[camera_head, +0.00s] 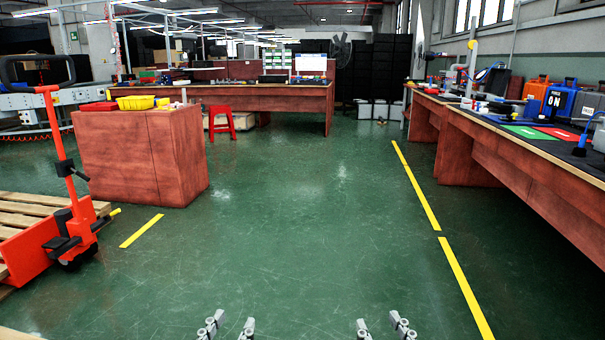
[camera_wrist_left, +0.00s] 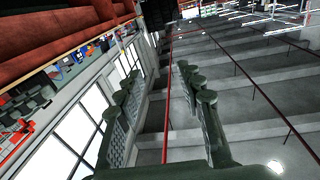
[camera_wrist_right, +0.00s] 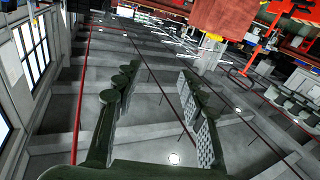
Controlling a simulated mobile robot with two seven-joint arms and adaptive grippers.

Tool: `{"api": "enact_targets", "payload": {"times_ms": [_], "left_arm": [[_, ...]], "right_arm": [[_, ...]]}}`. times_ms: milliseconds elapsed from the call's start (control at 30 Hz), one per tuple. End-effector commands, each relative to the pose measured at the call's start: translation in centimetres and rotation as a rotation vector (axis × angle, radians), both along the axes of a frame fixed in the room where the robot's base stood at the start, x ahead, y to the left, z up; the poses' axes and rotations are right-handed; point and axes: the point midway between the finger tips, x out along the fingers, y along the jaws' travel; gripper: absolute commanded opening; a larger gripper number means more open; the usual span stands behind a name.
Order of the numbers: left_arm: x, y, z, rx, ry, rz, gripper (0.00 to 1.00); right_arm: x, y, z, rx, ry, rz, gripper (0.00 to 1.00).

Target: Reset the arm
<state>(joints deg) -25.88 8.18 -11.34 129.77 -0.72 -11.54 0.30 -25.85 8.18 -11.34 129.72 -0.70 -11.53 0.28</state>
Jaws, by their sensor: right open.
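My left gripper (camera_head: 230,328) shows at the bottom edge of the head view, left of centre, with two grey fingers apart. In the left wrist view its fingers (camera_wrist_left: 160,105) stand apart with nothing between them. My right gripper (camera_head: 382,328) shows at the bottom edge, right of centre, also with its fingers apart. In the right wrist view its fingers (camera_wrist_right: 150,95) are spread and empty. Both grippers are over the green floor (camera_head: 300,220), touching nothing. The rest of both arms is out of the head view.
A red-orange pallet jack (camera_head: 62,190) and wooden pallet (camera_head: 30,208) stand at left. A red-brown cabinet (camera_head: 140,155) is behind them, with a yellow bin (camera_head: 135,102) on top. A long workbench (camera_head: 520,155) runs along the right. The middle floor is clear, with yellow lines (camera_head: 415,185).

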Motion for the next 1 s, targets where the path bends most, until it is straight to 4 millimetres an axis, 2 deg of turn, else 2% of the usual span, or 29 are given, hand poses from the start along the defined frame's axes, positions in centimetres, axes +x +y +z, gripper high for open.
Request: {"api": "enact_targets", "payload": {"times_ms": [100, 167, 200, 300, 400, 500, 600, 1000], "left_arm": [[-1.0, 3.4, -7.5, 0.112, 0.361, 0.06, 0.37], [-2.7, 5.4, -11.3, 0.162, 0.537, 0.092, 0.37], [-4.2, 6.8, -13.6, 0.191, 0.651, 0.113, 0.37], [-8.4, 9.9, -17.9, 0.252, 0.902, 0.164, 0.37], [-12.4, 12.3, -20.4, 0.292, 1.097, 0.203, 0.37], [-15.3, 13.8, -21.7, 0.316, 1.222, 0.229, 0.37], [-16.7, 14.5, -22.3, 0.327, 1.283, 0.242, 0.37], [-17.1, 14.7, -22.6, 0.33, 1.299, 0.244, 0.37]], "right_arm": [[-1.0, -3.4, -7.5, -0.112, 0.361, -0.06, 0.41], [-2.7, -5.4, -11.3, -0.162, 0.537, -0.092, 0.41], [-4.2, -6.8, -13.6, -0.191, 0.651, -0.113, 0.41], [-8.4, -9.9, -17.9, -0.251, 0.903, -0.164, 0.41], [-12.4, -12.4, -20.4, -0.292, 1.096, -0.203, 0.41], [-15.3, -13.8, -21.7, -0.317, 1.221, -0.229, 0.41], [-16.8, -14.6, -22.3, -0.327, 1.283, -0.242, 0.41], [-17.1, -14.7, -22.6, -0.33, 1.299, -0.244, 0.41]]}}
